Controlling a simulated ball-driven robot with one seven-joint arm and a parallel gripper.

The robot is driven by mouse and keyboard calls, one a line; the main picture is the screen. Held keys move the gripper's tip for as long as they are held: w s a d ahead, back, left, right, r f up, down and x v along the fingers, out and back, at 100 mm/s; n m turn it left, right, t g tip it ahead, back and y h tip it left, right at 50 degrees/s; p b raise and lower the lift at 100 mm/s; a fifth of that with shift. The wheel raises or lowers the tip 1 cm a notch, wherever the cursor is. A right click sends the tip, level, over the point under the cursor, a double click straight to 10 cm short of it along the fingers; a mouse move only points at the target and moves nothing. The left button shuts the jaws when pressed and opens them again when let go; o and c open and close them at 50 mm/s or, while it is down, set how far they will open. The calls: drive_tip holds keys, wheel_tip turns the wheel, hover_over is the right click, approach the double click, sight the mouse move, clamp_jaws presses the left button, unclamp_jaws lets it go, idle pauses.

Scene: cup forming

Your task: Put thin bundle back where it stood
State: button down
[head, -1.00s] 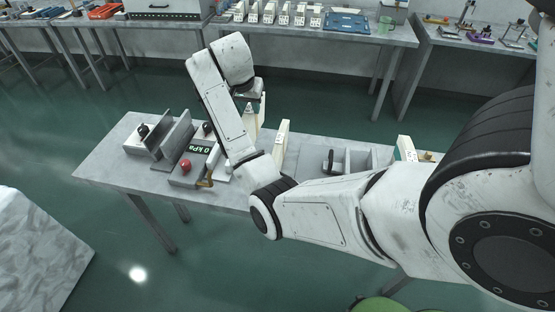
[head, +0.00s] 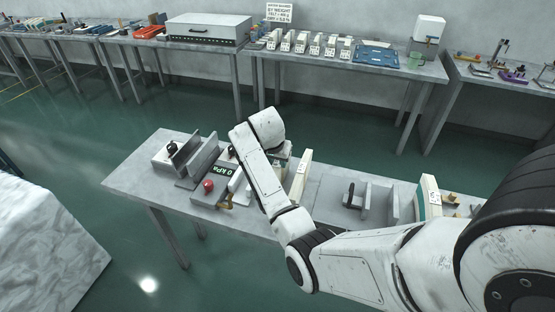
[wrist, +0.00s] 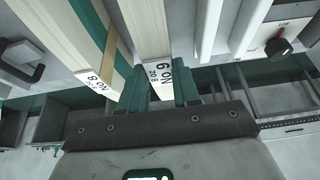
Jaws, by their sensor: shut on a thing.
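My gripper (wrist: 161,90) is shut on a thin cream bundle (wrist: 149,35) marked No 6, with a teal finger on each side of it. In the head view my gripper (head: 280,156) is mostly behind my arm, over the middle of the near table (head: 325,204). A thicker cream bundle marked No 8 (wrist: 82,50), with teal and tan layers, is beside the held one at left in the wrist view. A cream bundle (head: 301,174) stands just right of my gripper in the head view. I cannot tell whether the held bundle touches the table.
Left of my gripper is a pressure unit (head: 222,171) reading 0 kPa, with a red ball knob (head: 208,185). Grey upright plates (head: 190,152) stand farther left. A grey fixture (head: 378,202) and a cream-and-teal block (head: 430,196) are at right. Bare tabletop lies right of the standing bundle.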

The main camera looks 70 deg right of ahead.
drive_tip(key=shift+r, duration=0.1)
drive_tip(key=c, duration=0.8)
unclamp_jaws()
drive_tip(key=shift+f, duration=0.2)
drive_tip(key=b+v, duration=0.1)
drive_tip(key=v, duration=1.1)
drive_tip(key=s+a+f+n, duration=0.2)
drive_tip(key=a+f+n, duration=0.3)
drive_tip(key=a+f, duration=0.4)
drive_tip(key=s+a+f+n+y, duration=0.1)
drive_tip(key=s+a+f+n, duration=0.1)
drive_tip(key=s+a+n, duration=0.2)
drive_tip(key=s+a+f+n+y, duration=0.1)
drive_tip(key=s+a+f+n, duration=0.2)
drive_tip(key=s+a, duration=0.3)
drive_tip(key=s+a+f+n+y, duration=0.2)
drive_tip(key=s+a+f+n, duration=0.1)
drive_tip(key=a, duration=0.9)
drive_tip(key=shift+s+f+n+t, duration=0.3)
drive_tip(key=shift+s+n, duration=0.5)
drive_tip(key=shift+s, duration=0.25)
